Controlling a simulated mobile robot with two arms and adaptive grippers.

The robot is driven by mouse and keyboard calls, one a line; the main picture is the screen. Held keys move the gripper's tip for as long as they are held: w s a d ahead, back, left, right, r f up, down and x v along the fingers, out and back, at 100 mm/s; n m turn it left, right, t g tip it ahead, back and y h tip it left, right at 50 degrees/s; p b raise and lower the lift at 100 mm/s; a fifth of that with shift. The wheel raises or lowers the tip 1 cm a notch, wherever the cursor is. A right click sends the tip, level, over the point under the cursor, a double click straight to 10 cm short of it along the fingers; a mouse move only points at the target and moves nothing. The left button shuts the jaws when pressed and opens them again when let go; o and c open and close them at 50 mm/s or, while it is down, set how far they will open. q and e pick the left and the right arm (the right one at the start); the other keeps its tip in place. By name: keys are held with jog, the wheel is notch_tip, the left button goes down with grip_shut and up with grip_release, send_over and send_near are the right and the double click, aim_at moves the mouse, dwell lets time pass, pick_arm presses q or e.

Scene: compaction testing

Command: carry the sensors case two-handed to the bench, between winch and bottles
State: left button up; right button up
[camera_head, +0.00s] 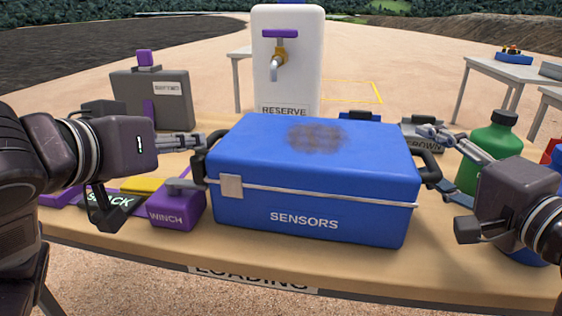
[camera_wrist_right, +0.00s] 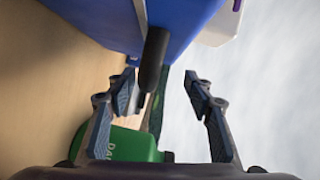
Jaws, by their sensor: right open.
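The blue sensors case (camera_head: 312,185) has a dark smudge on its lid and appears to rest upright on the wooden bench (camera_head: 150,245). It stands between the purple winch (camera_head: 176,207) at left and the bottles at right, a green one (camera_head: 493,145) among them. My left gripper (camera_head: 195,140) is at the case's left black handle (camera_head: 199,165); its grip is unclear. My right gripper (camera_head: 428,132) is open by the right black handle (camera_head: 430,165). In the right wrist view the handle (camera_wrist_right: 153,62) lies ahead, between the open fingers (camera_wrist_right: 160,95).
A white reserve tank (camera_head: 288,85) with a tap stands behind the case. A grey case (camera_head: 150,97) is behind left, and a yellow item (camera_head: 142,185) lies near the winch. The right-hand bottles are close to my right arm. A bare strip runs along the bench's front.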

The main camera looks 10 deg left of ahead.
jog(key=shift+d, duration=0.1)
dwell(0.3)
jog(key=shift+d+r, duration=0.85)
jog(key=shift+d, duration=0.05)
jog(key=shift+f, duration=0.2)
jog(key=o, duration=0.3)
jog(key=s+d+r, duration=0.2)
jog(key=s+r, duration=0.2)
jog(key=r, duration=0.1)
jog(key=shift+s+r, duration=0.25)
jog(key=shift+s, duration=0.1)
dwell(0.8)
